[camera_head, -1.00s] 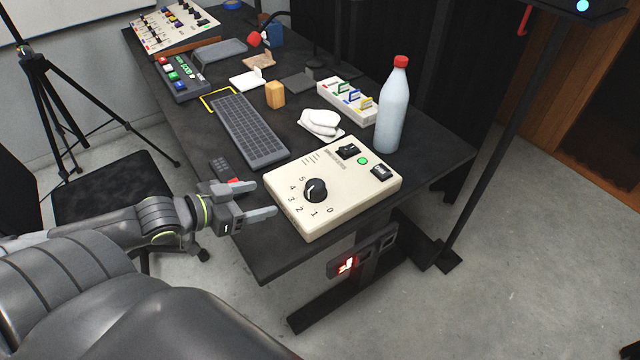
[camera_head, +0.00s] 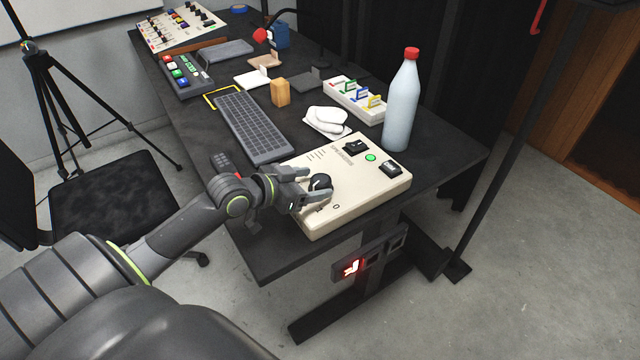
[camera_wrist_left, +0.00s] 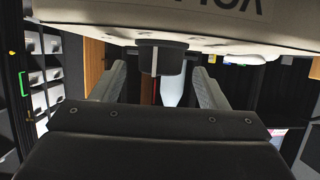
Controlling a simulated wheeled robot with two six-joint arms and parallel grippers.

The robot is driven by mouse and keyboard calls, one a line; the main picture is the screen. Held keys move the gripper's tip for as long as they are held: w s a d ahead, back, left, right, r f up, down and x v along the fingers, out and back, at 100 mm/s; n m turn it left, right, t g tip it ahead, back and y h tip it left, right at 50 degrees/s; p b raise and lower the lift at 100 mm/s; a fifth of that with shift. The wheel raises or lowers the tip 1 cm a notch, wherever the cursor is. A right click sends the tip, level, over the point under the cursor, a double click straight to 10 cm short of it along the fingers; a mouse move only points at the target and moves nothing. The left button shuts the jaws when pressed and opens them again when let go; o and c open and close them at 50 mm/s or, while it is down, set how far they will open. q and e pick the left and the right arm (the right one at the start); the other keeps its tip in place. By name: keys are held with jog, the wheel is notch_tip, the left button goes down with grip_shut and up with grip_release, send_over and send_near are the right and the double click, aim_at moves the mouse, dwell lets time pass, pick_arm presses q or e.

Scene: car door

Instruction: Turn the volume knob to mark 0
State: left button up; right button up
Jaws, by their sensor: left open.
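The volume knob (camera_head: 320,182) is a round black knob on the front part of a cream control box (camera_head: 362,199) at the desk's near end. Of the printed marks, only the 0 shows clearly in the head view; my gripper covers most of the others. My left gripper (camera_head: 317,188) is open, with its fingers on either side of the knob. In the left wrist view the black knob (camera_wrist_left: 162,58) sits between the two grey fingers, with gaps visible beside it. I cannot tell whether a finger touches it. My right gripper is not in view.
The box also carries a black switch (camera_head: 356,147), a green light (camera_head: 371,158) and another switch (camera_head: 390,168). A bottle with a red cap (camera_head: 402,105) stands behind it. A keyboard (camera_head: 250,127) and a dark remote (camera_head: 222,163) lie to the left.

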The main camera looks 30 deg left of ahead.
aim_at(316, 182)
pick_arm(q)
jog(key=x, duration=0.2)
jog(key=shift+w+d+f, duration=0.1)
jog(key=shift+w+f, duration=0.05)
jog(key=shift+w, duration=0.35)
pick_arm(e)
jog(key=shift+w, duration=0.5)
